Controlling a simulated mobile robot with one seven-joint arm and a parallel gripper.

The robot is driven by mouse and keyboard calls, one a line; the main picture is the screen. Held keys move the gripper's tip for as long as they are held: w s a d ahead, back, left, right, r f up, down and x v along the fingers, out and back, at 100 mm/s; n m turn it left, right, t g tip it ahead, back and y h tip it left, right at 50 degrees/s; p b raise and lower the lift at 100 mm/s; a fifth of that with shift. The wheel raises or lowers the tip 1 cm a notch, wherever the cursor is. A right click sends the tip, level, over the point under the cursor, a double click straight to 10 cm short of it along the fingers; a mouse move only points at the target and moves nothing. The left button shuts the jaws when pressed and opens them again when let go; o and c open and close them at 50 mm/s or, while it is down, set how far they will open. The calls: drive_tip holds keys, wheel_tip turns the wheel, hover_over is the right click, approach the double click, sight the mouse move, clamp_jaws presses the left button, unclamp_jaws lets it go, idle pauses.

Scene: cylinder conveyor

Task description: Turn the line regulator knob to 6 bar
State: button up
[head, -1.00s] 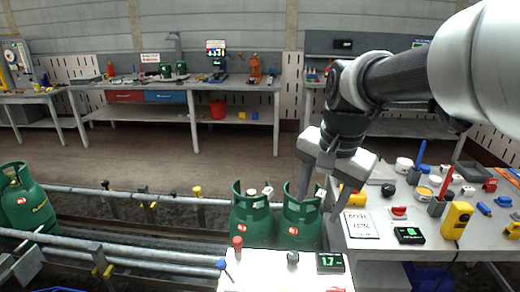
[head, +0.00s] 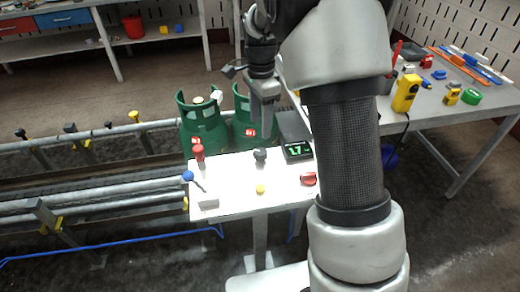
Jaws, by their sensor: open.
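A black knob (head: 260,155) stands on the white control table, just left of a black display (head: 297,150) with green digits that seem to read 1.7. It looks like the line regulator knob, but I can read no label. My gripper (head: 264,118) points down above and behind the knob, apart from it, in front of a green gas cylinder. It is seen nearly edge-on, so the gap between its fingers is hard to see. It holds nothing that I can see.
The white table (head: 230,168) also carries a red-topped lever (head: 199,153), a blue-topped lever (head: 189,176), a yellow button (head: 260,189) and a red knob (head: 308,179). Green cylinders (head: 205,130) stand behind it. A cluttered grey bench (head: 440,130) is at the right.

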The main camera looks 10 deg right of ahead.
sight(261, 152)
wheel_tip(261, 152, down, 11)
drive_tip(key=shift+r+b, duration=0.1)
drive_tip(key=shift+b, duration=0.85)
drive_tip(key=c, duration=1.1)
drive_tip(key=shift+o, duration=0.2)
